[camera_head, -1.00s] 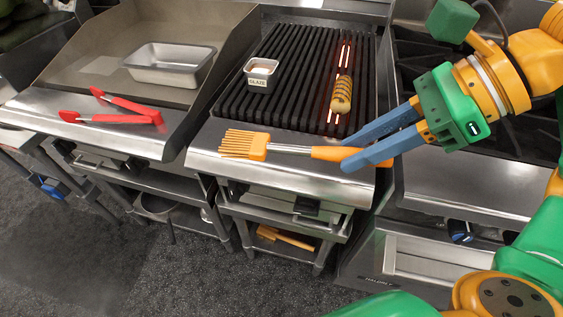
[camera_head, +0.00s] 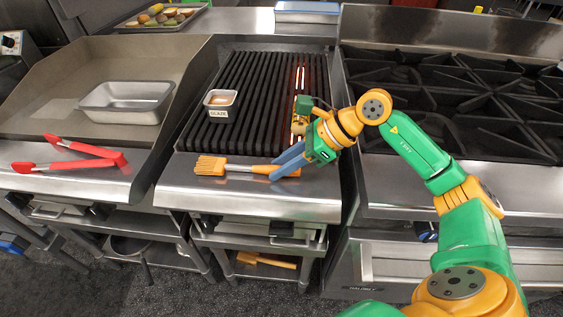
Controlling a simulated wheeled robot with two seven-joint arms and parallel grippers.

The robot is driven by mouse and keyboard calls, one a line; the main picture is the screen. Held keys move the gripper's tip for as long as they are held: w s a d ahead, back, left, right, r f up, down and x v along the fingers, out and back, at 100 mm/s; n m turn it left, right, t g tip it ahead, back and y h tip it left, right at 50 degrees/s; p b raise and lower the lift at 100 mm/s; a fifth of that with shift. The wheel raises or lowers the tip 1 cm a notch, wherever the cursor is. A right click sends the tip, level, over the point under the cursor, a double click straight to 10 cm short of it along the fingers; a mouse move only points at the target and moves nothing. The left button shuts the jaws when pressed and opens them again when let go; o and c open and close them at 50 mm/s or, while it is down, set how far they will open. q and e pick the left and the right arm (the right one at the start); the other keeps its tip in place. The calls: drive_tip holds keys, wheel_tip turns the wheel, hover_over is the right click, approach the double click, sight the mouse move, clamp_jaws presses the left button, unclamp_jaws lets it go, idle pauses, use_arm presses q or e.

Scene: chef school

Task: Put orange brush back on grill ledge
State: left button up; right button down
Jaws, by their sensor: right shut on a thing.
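The orange brush (camera_head: 211,166) has orange bristles at its left end, a metal neck and an orange handle. It lies level along the steel grill ledge (camera_head: 250,195), in front of the dark grates; whether it touches the ledge is hard to tell. My right gripper (camera_head: 285,170) has its blue fingers shut on the brush's handle, coming from the upper right. My left gripper is not in view.
A glaze cup (camera_head: 219,103) stands on the grill grates (camera_head: 250,80). Red tongs (camera_head: 75,155) lie on the griddle ledge at left, below a metal pan (camera_head: 125,102). A burner stove (camera_head: 440,90) is at right.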

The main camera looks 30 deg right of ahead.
drive_tip(key=shift+f, duration=0.1)
drive_tip(key=shift+f+b, duration=0.15)
drive_tip(key=shift+b, duration=0.15)
drive_tip(key=c, duration=0.7)
unclamp_jaws()
drive_tip(key=shift+r+p, duration=0.3)
drive_tip(key=shift+s+d+r, duration=0.15)
drive_tip(key=shift+d+r, duration=0.1)
drive_tip(key=v, duration=1.1)
drive_tip(key=shift+s+r+b, duration=0.1)
drive_tip(key=shift+b, duration=0.3)
